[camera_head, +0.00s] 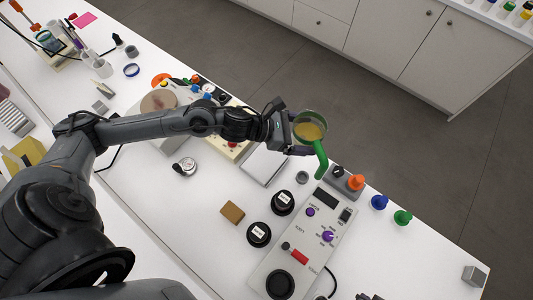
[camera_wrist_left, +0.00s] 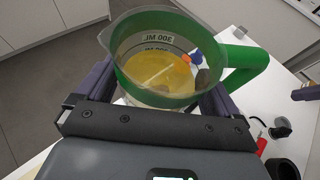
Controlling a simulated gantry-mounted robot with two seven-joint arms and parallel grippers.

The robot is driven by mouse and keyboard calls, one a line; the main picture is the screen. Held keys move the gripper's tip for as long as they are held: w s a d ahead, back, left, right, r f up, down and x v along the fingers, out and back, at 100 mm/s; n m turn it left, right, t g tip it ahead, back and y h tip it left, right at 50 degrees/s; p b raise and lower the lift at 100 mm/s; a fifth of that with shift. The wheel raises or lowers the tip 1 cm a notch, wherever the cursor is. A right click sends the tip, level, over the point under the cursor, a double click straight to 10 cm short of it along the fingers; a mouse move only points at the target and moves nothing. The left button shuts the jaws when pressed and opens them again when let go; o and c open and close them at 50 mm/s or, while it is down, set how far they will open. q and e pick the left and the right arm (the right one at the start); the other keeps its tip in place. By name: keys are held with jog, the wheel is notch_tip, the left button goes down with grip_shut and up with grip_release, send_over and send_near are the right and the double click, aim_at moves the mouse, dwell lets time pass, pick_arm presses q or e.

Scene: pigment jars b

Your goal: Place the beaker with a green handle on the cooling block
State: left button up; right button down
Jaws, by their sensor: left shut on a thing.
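The beaker with a green handle (camera_head: 310,131) is clear with a green rim and holds yellow liquid. My left gripper (camera_head: 296,130) is shut on it and holds it over the far edge of the white table. In the left wrist view the beaker (camera_wrist_left: 155,68) sits between both fingers, with its handle (camera_wrist_left: 245,65) to the right. A flat pale square plate (camera_head: 264,163) lies on the table just left of and below the beaker. It may be the cooling block, but I cannot tell for sure. My right gripper is not in view.
A grey control device (camera_head: 303,245) with knobs stands at the right of the plate. Two black-lidded jars (camera_head: 283,202) (camera_head: 259,234), a brown block (camera_head: 232,212) and a small metal ring (camera_head: 302,177) are nearby. Blue (camera_head: 379,202) and green (camera_head: 402,217) stoppers stand near the edge.

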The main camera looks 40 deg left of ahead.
pick_arm(q)
jog(key=s+a+f+m+g+h+b, duration=0.1)
jog(key=s+f+m+h+b, duration=0.1)
jog(key=s+f+b, duration=0.3)
pick_arm(e)
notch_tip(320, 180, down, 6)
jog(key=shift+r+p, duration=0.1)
jog(key=shift+p, duration=0.2)
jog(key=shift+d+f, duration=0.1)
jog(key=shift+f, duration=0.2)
pick_arm(q)
jog(key=b, duration=0.3)
send_over(261, 152)
jog(key=shift+g, duration=0.3)
jog(key=shift+f, duration=6.15)
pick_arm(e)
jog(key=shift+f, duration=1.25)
pick_arm(q)
jog(key=shift+f, duration=0.2)
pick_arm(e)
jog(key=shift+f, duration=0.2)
pick_arm(q)
jog(key=o, duration=1)
jog(key=shift+o, duration=0.2)
jog(key=shift+r, duration=0.1)
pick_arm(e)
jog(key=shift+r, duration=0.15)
